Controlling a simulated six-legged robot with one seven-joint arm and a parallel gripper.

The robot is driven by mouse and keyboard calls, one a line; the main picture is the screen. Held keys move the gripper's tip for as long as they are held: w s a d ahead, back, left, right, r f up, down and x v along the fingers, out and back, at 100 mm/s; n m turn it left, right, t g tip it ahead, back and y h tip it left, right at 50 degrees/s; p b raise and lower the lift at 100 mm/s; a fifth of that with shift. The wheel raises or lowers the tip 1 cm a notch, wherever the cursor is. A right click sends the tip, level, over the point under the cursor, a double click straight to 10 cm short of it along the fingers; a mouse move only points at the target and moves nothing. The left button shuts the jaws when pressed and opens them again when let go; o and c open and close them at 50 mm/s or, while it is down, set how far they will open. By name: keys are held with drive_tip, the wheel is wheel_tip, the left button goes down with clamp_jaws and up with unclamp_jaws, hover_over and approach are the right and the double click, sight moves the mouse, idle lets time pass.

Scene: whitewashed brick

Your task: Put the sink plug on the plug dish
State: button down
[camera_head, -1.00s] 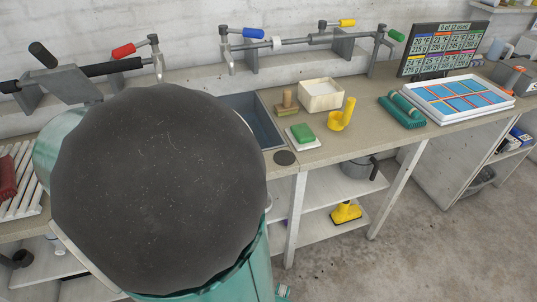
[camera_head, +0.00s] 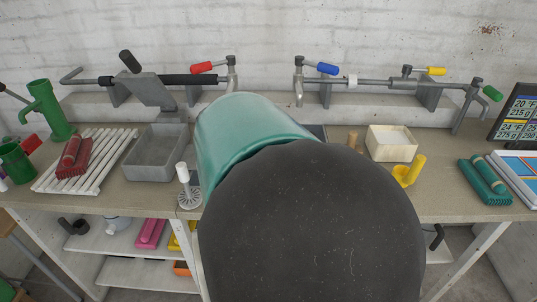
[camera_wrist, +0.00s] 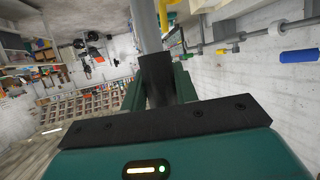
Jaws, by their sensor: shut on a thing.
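In the wrist view my gripper (camera_wrist: 160,88) is shut on a black block-like piece with a grey rod rising from it. I take this to be the sink plug (camera_wrist: 157,76); its lower part is hidden behind the gripper body. In the head view my own arm hides the gripper and the held piece. I cannot pick out the plug dish for certain.
A grey basin (camera_head: 155,170), white slatted rack (camera_head: 105,176) and green pump (camera_head: 50,110) are on the left. On the right are a cream box (camera_head: 392,152), yellow holder (camera_head: 408,175) and green rolls (camera_head: 484,180). Taps and pipes line the back ledge. My arm covers the middle counter.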

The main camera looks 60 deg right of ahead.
drive_tip(key=s+d+f, duration=0.5)
drive_tip(key=d+f, duration=0.5)
drive_tip(key=f, duration=0.2)
drive_tip(key=shift+s+d+f, duration=0.2)
drive_tip(key=shift+s+d, duration=0.15)
drive_tip(key=shift+s, duration=0.05)
drive_tip(key=shift+f, duration=0.15)
drive_tip(key=c, duration=1.1)
unclamp_jaws()
drive_tip(key=v, duration=1.2)
